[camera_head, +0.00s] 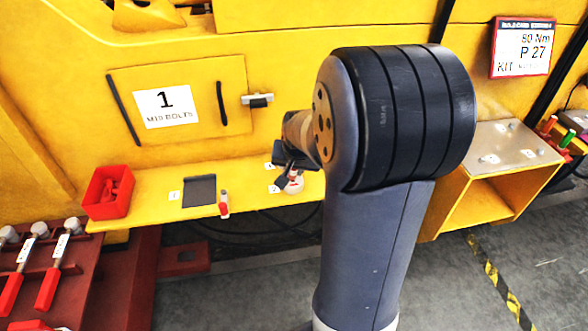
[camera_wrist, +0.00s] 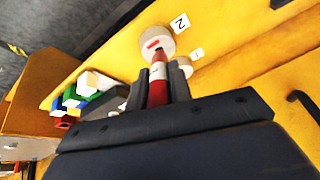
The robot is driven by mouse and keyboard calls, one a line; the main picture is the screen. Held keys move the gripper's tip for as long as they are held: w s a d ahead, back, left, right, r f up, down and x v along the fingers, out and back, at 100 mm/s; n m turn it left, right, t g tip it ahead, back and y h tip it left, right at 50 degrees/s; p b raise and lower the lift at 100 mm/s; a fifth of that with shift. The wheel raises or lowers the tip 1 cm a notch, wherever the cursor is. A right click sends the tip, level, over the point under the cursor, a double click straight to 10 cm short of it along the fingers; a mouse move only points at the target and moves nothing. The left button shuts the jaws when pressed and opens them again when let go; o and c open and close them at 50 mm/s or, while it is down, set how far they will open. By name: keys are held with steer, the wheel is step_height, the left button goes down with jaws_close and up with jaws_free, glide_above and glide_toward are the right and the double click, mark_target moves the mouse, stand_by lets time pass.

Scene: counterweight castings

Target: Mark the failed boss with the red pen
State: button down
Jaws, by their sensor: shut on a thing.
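The tip points at a round, pale-topped boss (camera_wrist: 168,50) beside the label 2 (camera_wrist: 180,22). A short red mark (camera_wrist: 153,43) shows on that boss's top. I cannot tell whether the tip touches it. A second boss (camera_wrist: 183,64) is partly hidden behind a finger, near label 1 (camera_wrist: 197,54). In the head view my gripper (camera_head: 287,168) is over a pale boss (camera_head: 292,185) on the yellow ledge (camera_head: 150,208), and my arm hides much around it.
A red bin (camera_head: 108,192), a dark pad (camera_head: 199,191) and a small upright red-and-white item (camera_head: 223,204) are on the ledge, left of my gripper. Red-handled wrenches (camera_head: 50,275) lie at lower left. A yellow box-shaped stand (camera_head: 480,205) is right of my arm.

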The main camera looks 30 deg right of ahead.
steer(key=shift+r+p, duration=1.1)
steer(key=shift+r, duration=0.7)
